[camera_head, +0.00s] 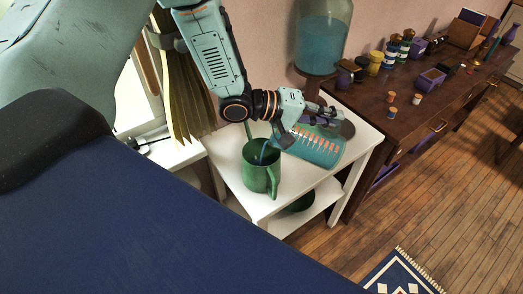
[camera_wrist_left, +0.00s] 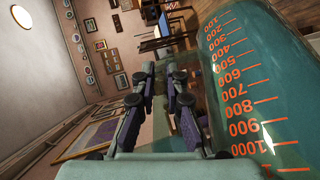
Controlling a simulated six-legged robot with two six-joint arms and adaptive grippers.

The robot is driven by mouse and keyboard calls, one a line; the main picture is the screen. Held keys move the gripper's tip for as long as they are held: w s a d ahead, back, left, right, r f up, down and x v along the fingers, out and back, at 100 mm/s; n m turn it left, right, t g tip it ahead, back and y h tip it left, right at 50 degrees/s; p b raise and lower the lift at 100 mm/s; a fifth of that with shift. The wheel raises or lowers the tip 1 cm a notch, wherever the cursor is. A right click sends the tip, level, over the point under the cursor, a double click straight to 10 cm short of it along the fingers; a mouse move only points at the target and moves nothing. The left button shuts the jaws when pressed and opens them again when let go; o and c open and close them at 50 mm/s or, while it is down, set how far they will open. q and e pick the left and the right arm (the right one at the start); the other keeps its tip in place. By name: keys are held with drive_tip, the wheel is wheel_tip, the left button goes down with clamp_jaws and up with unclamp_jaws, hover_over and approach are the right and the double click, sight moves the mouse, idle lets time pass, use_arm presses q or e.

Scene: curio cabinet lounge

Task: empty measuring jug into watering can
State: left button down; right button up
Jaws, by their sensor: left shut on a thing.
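The measuring jug (camera_head: 318,148) is clear, with orange marks and teal liquid inside. It is tipped far onto its side above the white table, its mouth end toward the green watering can (camera_head: 260,178). The can stands upright below and left of it. A thin blue streak shows at the can's opening, apparently liquid from the jug. My left gripper (camera_head: 322,113) is shut on the jug from its upper side. In the left wrist view the jug (camera_wrist_left: 240,75) fills the right, beside the gripper fingers (camera_wrist_left: 160,82); the exact grip is hard to see. My right gripper is out of view.
The white side table (camera_head: 230,170) has a lower shelf with a dark green item. A large glass vessel of blue liquid (camera_head: 320,42) stands behind. A dark wooden desk (camera_head: 375,105) with several jars and small boxes is at right. Wooden floor and a blue rug (camera_head: 405,275) lie in front.

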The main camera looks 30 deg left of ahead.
use_arm(q)
drive_tip(key=shift+a+r, duration=0.25)
drive_tip(key=shift+r, duration=0.1)
idle(0.6)
drive_tip(key=shift+s+a+r+h, duration=0.1)
drive_tip(key=shift+a+r+h, duration=0.1)
drive_tip(key=shift+h, duration=0.2)
drive_tip(key=shift+s+a+r+t+h, duration=0.15)
drive_tip(key=shift+a+r+t+h, duration=0.15)
drive_tip(key=shift+a+r+t, duration=0.15)
idle(1.0)
